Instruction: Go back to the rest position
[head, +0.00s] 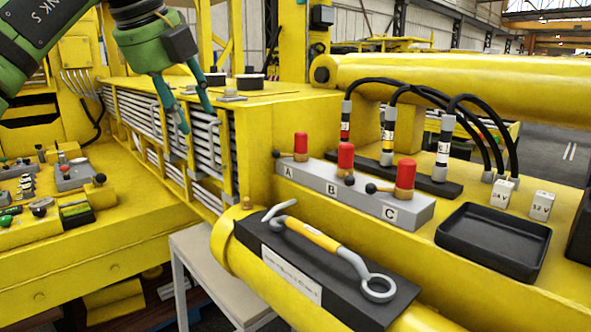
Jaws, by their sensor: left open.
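My left gripper (196,112) is green with a dark arm behind it. It comes in from the upper left and points down, its two fingers apart and nothing between them. It hangs in front of the yellow slatted housing (262,103); whether it touches the slats cannot be told. My right gripper is not in view.
A hook tool with a yellow handle (312,234) lies on a black block. Behind it stand red-topped valves on a grey A-B-C block (342,192), cabled connectors (443,150) and an empty black tray (492,241). A control panel (62,205) is at left, a pale table (205,250) below.

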